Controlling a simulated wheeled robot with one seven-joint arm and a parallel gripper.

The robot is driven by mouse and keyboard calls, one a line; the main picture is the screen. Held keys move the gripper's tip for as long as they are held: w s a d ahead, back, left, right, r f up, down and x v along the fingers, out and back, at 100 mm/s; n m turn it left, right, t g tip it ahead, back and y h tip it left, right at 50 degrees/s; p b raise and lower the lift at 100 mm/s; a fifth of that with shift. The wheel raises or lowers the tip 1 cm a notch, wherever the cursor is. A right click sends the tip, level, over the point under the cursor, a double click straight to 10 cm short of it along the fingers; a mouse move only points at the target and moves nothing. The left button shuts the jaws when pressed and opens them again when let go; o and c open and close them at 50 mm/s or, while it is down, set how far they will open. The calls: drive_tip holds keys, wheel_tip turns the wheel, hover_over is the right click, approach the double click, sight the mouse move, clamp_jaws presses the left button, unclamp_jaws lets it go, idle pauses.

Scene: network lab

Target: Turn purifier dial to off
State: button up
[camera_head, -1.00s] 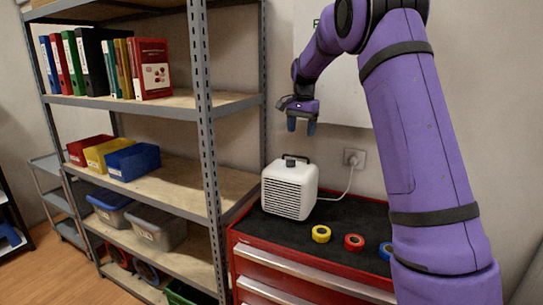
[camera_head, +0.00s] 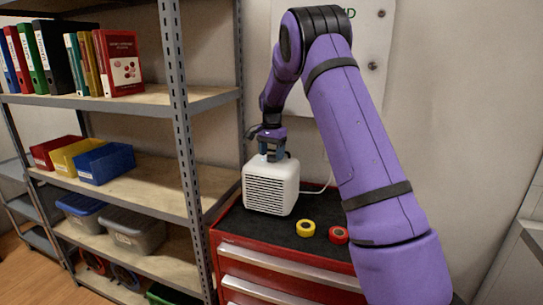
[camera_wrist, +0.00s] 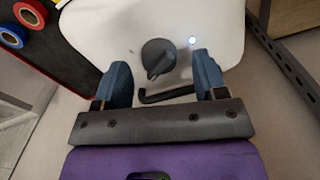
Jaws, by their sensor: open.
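The white purifier (camera_head: 270,188) stands on the black top of the red tool cabinet, its slatted grille facing forward. In the wrist view the purifier's top (camera_wrist: 110,25) fills the upper middle, with a dark grey round dial (camera_wrist: 159,57) that has a pointed end toward lower left. A small lit spot (camera_wrist: 193,40) shows to the right of the dial. A black handle (camera_wrist: 166,95) lies below it. My gripper (camera_wrist: 163,75) is open above the purifier, with one blue finger on each side of the dial and a gap to it. In the head view my gripper (camera_head: 271,152) hides the dial.
A yellow tape roll (camera_head: 305,228) and a red tape roll (camera_head: 338,235) lie on the red cabinet (camera_head: 285,262), right of the purifier. A metal shelf (camera_head: 170,197) with binders and bins stands close on the left. A white cable runs behind the purifier.

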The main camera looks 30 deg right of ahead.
drive_tip(key=shift+f, duration=0.65)
drive_tip(key=c, duration=0.9)
drive_tip(key=shift+n, duration=0.4)
drive_tip(key=n, duration=0.5)
drive_tip(key=shift+r+n, duration=0.1)
drive_tip(key=shift+n, duration=0.2)
drive_tip(key=n, duration=0.5)
drive_tip(key=shift+n, duration=0.3)
